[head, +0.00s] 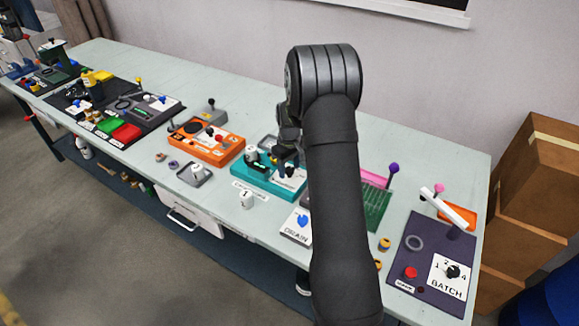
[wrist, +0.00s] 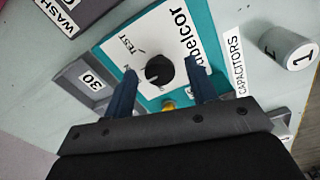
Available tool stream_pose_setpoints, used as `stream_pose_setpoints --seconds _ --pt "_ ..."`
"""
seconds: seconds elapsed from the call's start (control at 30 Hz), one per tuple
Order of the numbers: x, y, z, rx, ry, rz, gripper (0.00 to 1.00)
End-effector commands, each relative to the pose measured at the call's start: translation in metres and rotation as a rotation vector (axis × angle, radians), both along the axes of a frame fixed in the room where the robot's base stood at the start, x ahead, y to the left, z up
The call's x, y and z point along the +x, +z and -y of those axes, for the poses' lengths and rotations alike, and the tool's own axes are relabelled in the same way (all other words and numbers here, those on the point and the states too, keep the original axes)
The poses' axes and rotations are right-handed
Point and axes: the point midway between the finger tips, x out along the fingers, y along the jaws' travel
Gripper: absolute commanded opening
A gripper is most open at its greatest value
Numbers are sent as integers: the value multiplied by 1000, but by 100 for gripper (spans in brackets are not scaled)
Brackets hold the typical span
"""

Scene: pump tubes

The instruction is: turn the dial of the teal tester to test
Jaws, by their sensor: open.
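The teal tester (head: 244,190) lies on the bench, partly hidden behind my arm in the head view. In the wrist view the tester (wrist: 205,28) shows a white panel with "TEST" and "ndelcor" lettering. Its black round dial (wrist: 159,70) sits on that panel, with a mark line near the word TEST. Which way the dial points I cannot tell for sure. My gripper (wrist: 160,85) is open, with one finger on each side of the dial. Whether the fingers touch it I cannot tell. In the head view my gripper (head: 287,155) is over the tester.
An orange device (head: 207,150) stands left of the tester. A grey tray (head: 194,176) and a white-grey cylinder (head: 247,200) are close by. A DRAIN panel (head: 297,225) and a dark BATCH board (head: 405,262) lie to the right. A CAPACITORS label (wrist: 233,65) is beside the tester.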

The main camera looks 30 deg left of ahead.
Motion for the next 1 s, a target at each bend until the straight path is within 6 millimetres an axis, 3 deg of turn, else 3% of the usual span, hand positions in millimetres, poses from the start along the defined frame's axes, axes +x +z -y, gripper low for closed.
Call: stream_pose_setpoints --seconds 0.2,0.43,0.77,1.0 --pt "0 0 0 0 0 0 52" --pt "0 0 0 0 0 0 9" --pt "0 0 0 0 -35 0 8" --pt "0 0 0 -1 -168 -1 8"
